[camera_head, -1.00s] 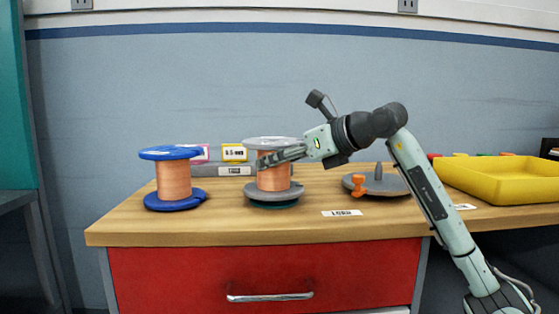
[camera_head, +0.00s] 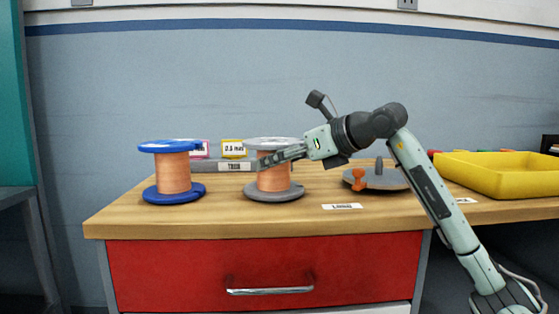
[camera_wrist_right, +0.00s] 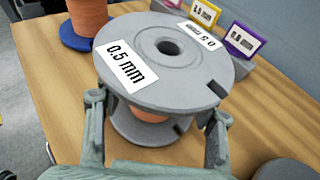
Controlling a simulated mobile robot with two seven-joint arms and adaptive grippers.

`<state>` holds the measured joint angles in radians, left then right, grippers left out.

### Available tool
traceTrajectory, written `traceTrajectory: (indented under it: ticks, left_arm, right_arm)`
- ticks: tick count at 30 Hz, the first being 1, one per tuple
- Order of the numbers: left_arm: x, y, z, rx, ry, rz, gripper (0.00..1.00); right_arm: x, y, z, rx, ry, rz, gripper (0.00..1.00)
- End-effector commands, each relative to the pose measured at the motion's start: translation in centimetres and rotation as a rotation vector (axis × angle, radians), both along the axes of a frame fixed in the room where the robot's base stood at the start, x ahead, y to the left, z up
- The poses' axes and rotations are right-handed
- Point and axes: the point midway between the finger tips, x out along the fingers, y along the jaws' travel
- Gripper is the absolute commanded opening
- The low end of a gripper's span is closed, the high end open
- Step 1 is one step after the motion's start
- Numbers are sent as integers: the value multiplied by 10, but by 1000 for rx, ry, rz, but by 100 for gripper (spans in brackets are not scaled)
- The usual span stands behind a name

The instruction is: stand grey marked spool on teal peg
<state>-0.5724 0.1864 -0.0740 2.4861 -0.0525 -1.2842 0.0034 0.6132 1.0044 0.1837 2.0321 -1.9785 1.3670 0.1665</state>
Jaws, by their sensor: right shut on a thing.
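The grey spool (camera_head: 273,186), wound with copper wire, stands upright near the middle of the table. In the right wrist view the grey spool (camera_wrist_right: 165,75) shows "0.5 mm" labels on its top flange and an open centre hole. My right gripper (camera_head: 263,163) is shut on it, with a finger on each side; the wrist view also shows the gripper (camera_wrist_right: 157,110). The spool's lower flange appears at table level. No teal peg or teal base shows now; what is under the spool is hidden. My left gripper is out of view.
A blue spool (camera_head: 173,172) stands to the left. Behind are a grey holder (camera_head: 210,165) and a yellow label card (camera_head: 233,148). To the right are a grey disc with a peg (camera_head: 385,183), an orange knob (camera_head: 359,179) and a yellow tray (camera_head: 500,185).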

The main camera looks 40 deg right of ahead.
Motion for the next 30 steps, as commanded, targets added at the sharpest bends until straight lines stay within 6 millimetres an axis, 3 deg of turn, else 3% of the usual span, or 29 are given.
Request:
traceTrajectory:
  ticks: [29, 30]
  left_arm:
    - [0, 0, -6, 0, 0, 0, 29]
    - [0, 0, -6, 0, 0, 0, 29]
  right_arm:
    - [0, 1, -9, 0, 9, 3, 3]
    - [0, 1, -10, 0, 9, 3, 60]
